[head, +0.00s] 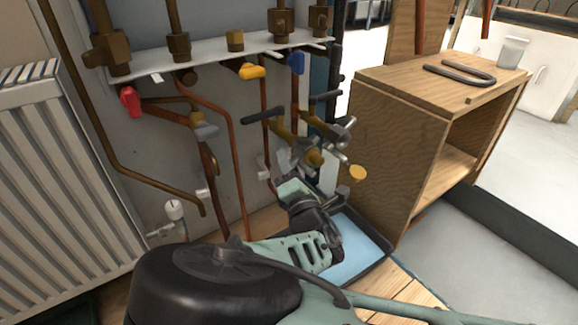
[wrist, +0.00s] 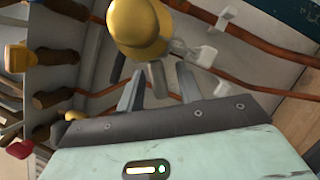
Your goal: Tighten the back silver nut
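In the head view, silver fittings sit on the brass pipework at the middle right. One silver fitting (head: 343,128) shows at the upper right of this cluster. I cannot tell which one is the back silver nut. My gripper (head: 292,163) reaches up into the cluster, and its fingertips are hard to separate from the fittings. In the wrist view, my gripper's two fingers (wrist: 160,84) stand apart. A narrow silver piece (wrist: 158,78) shows between them, with no clear contact. A large round brass cap (wrist: 134,22) lies just beyond the fingers and hides part of the fittings.
A yellow round knob (head: 358,173) sticks out right of my gripper. A blue-bottomed tray (head: 383,252) lies below. Copper pipes and a red valve handle (head: 130,101) are to the left, beside a white radiator (head: 65,180). A wooden cabinet (head: 385,150) stands close on the right.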

